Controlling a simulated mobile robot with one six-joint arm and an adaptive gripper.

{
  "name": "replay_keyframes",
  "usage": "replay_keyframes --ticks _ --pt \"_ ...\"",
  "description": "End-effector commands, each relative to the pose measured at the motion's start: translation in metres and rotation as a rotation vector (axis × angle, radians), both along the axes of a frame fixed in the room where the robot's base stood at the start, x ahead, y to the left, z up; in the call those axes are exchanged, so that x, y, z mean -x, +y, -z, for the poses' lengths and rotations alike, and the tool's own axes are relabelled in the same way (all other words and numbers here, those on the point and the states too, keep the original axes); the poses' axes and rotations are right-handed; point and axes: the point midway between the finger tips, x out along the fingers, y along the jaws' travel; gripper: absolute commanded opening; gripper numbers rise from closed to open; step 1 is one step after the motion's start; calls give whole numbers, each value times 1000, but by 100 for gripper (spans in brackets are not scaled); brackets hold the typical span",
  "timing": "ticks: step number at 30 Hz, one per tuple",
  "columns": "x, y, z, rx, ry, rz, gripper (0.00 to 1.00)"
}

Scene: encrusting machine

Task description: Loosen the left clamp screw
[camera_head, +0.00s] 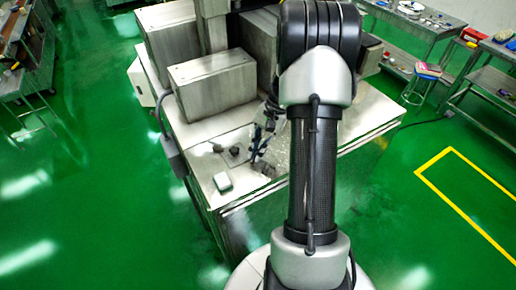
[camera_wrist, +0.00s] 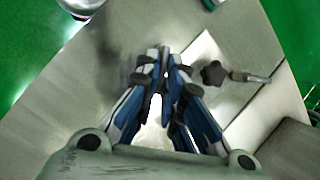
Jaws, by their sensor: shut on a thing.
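My gripper (camera_wrist: 164,56) has its fingertips close together over the metal machine top, around a part that is mostly hidden between them. From its place it seems to be the left clamp screw, but its shape cannot be made out. A dark star-shaped knob (camera_wrist: 213,75) on a short rod stands apart, just right of the fingertips. In the head view my gripper (camera_head: 257,141) is small, beside my arm. Small dark knobs (camera_head: 234,151) show to its left on the machine top (camera_head: 205,165).
Large metal housings (camera_head: 213,85) rise behind the work area. Green floor lies open on both sides.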

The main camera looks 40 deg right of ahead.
Motion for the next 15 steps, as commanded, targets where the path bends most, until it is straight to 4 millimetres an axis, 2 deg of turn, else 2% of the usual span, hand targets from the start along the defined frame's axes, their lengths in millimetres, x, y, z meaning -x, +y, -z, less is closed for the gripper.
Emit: replay_keyframes --ticks 6,15 --pt "0 1 1 -2 5 -90 0" --pt "0 0 2 -1 4 -128 0"
